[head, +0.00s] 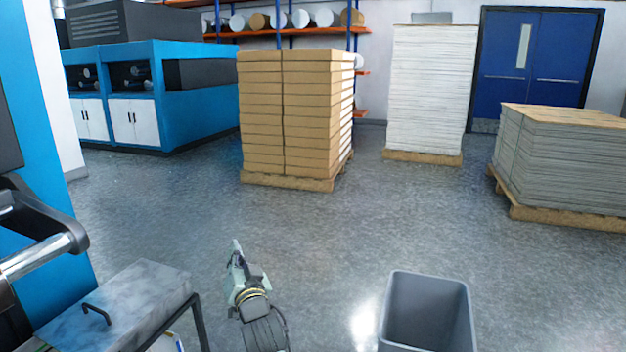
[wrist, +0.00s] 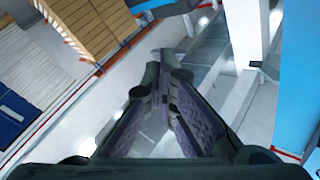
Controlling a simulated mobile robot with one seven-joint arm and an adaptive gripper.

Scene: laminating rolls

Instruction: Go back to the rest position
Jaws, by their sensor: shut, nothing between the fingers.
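My gripper (head: 237,247) is in the lower middle of the head view, held up in free space above the floor. In the wrist view the two fingers of my gripper (wrist: 162,55) come together at their tips. They are shut with nothing between them. The gripper touches no object that I can see.
A grey open bin (head: 428,280) stands on the floor right of my gripper. A marbled grey table (head: 120,300) and a blue machine (head: 45,275) with a metal roller are at the left. Loaded pallets (head: 290,120) stand further back. The floor between is clear.

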